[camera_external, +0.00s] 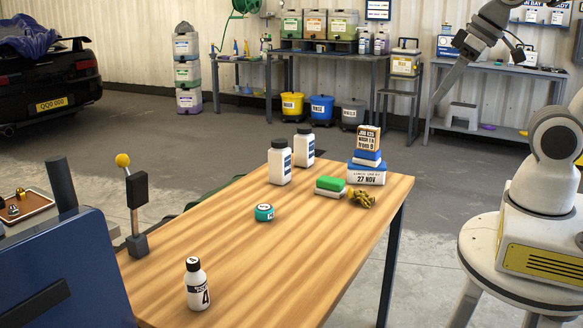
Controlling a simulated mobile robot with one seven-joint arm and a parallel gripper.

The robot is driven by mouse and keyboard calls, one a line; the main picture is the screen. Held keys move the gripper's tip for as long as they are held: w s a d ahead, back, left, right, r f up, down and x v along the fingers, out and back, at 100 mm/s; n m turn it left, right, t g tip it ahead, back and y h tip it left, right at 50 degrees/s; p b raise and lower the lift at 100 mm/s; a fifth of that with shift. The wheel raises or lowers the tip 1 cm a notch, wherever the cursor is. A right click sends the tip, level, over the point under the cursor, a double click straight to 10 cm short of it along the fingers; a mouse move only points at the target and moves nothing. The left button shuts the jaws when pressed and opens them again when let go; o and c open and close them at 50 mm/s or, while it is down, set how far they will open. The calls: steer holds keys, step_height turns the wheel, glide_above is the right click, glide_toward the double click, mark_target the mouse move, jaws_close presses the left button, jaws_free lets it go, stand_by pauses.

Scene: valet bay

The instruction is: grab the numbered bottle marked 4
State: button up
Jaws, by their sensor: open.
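The bottle marked 4 (198,290) stands upright near the front left of the wooden table (240,250). It is small and white, with a black cap and dark label; a 4 shows on its side and a mark on its cap. My gripper (462,64) is high at the upper right, beyond the table's far right end and well away from the bottle. It is open and holds nothing that I can see. Its fingertips are hard to make out.
Two larger white bottles (280,163) stand at the table's back. A teal round tin (264,212), a green-and-white block (330,186), a yellowish crumpled item (362,198) and stacked boxes (367,172) share the top. A lever (137,205) stands at the left edge.

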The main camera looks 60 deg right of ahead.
steer(key=w+a+f+m+t+y+b, duration=0.15)
steer(key=w+a+f+m+b, duration=0.3)
steer(key=w, duration=0.45)
steer(key=w+a+f+m+t+b, duration=0.2)
steer(key=w+a+f+m+b, duration=0.25)
steer(key=w, duration=0.55)
steer(key=m+t+y+b, duration=0.35)
steer(key=m+b, duration=0.35)
steer(key=m, duration=1.5)
glide_toward(196, 283)
steer(key=shift+g+y, duration=0.3)
steer(key=shift+y, duration=0.1)
steer(key=b+x, duration=0.1)
steer(key=x, duration=0.3)
steer(key=d+b+x, duration=0.1)
steer(key=x, duration=0.4)
steer(key=w+d+b+x, duration=0.1)
steer(key=x, duration=0.4)
steer(key=shift+d+f, duration=0.15)
steer(key=shift+d, duration=0.1)
jaws_close()
